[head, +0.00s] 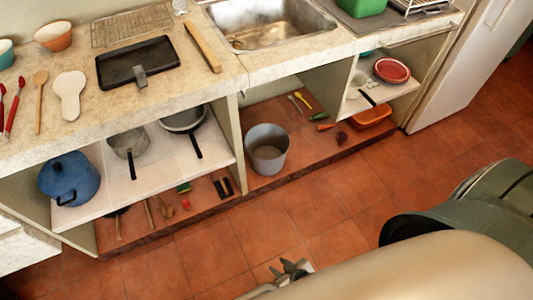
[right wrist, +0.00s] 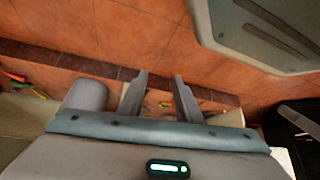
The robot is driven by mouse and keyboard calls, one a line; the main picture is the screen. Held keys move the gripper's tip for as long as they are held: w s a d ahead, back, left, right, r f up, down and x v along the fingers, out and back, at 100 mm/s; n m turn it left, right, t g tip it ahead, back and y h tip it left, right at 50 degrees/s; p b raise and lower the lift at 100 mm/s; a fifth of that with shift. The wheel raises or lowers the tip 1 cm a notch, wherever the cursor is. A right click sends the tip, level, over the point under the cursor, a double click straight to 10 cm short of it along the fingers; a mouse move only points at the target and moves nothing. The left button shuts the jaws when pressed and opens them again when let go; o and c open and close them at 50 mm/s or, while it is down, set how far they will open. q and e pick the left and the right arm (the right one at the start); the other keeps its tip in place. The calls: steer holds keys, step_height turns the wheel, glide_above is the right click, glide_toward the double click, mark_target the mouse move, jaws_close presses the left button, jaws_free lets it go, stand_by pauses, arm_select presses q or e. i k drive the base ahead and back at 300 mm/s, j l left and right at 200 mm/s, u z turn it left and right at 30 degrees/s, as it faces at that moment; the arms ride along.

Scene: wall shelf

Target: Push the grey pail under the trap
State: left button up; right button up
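The grey pail (head: 267,158) stands upright on the reddish floor of the open bay below the sink (head: 270,25), near the bay's front edge and left side. It also shows in the right wrist view (right wrist: 86,96), to the left of the fingers. The trap is not visible; the counter hides the space under the sink. My right gripper (head: 292,268) is low over the tiles in front of the cabinet, apart from the pail. Its two fingers are spread with a gap between them (right wrist: 159,78) and hold nothing. My left gripper is not in view.
A vertical panel (head: 232,140) closes the bay's left side. Several small items, including an orange one (head: 325,127), lie to the pail's right. An orange tray (head: 371,118) sits further right. The tiled floor (head: 330,195) before the bay is clear.

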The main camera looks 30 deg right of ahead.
mark_target(268, 145)
steer(key=l+u, duration=0.15)
steer(key=u, duration=0.15)
steer(key=l+u, duration=0.1)
steer(key=u, duration=0.2)
steer(key=l+u, duration=0.25)
steer(key=l, duration=0.3)
steer(key=k+l+u, duration=0.25)
steer(key=l, duration=0.25)
steer(key=k+l, duration=0.1)
steer(key=l, duration=0.35)
steer(key=k+l, duration=0.1)
steer(key=l, duration=0.75)
steer(key=k+u, duration=0.05)
